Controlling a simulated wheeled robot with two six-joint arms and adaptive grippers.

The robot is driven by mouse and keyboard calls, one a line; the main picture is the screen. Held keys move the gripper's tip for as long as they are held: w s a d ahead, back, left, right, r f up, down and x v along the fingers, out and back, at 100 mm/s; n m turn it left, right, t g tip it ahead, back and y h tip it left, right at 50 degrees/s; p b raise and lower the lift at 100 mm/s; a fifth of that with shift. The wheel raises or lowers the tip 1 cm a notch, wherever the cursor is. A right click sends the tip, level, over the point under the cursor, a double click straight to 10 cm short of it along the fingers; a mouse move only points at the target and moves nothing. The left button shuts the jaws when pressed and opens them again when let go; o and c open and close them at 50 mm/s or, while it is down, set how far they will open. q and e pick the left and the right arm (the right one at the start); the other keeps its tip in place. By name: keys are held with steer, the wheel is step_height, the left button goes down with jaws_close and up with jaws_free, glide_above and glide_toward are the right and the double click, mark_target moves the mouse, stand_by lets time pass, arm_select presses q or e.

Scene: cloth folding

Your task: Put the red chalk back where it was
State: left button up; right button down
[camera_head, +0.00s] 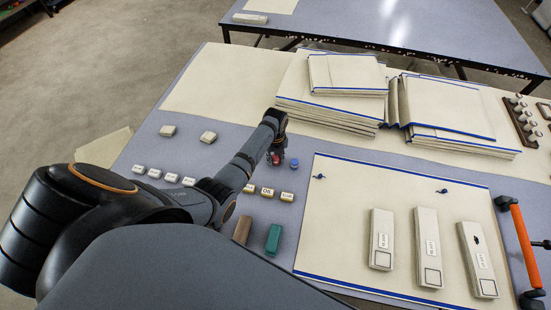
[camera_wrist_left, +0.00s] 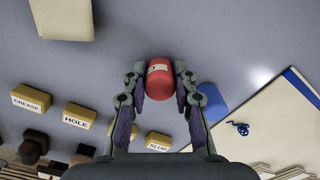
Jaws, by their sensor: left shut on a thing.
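The red chalk (camera_wrist_left: 160,78) is between the two fingers of my left gripper (camera_wrist_left: 159,85) in the left wrist view, with a small pale label on its side. My left gripper is shut on it. In the head view the gripper (camera_head: 276,156) and the red chalk (camera_head: 275,158) are over the grey-blue table, left of the cream cloth with the blue edge. A blue chalk (camera_head: 294,163) stands just right of the gripper; it also shows in the left wrist view (camera_wrist_left: 211,100). I cannot tell whether the red chalk touches the table. My right gripper is not in view.
Yellow labelled blocks (camera_head: 267,191) lie in front of the gripper, with white labelled blocks (camera_head: 155,173) to the left. Green (camera_head: 273,239) and brown (camera_head: 242,229) blocks lie nearer. Folded cloth stacks (camera_head: 330,100) are behind. The flat cloth (camera_head: 350,220) bears three pale labelled pieces.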

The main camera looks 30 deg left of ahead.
arm_select(q)
steer(key=shift+f, duration=0.2)
steer(key=o, duration=1)
steer(key=shift+r, duration=0.1)
step_height(320, 180, up, 12)
steer(key=shift+r, duration=0.1)
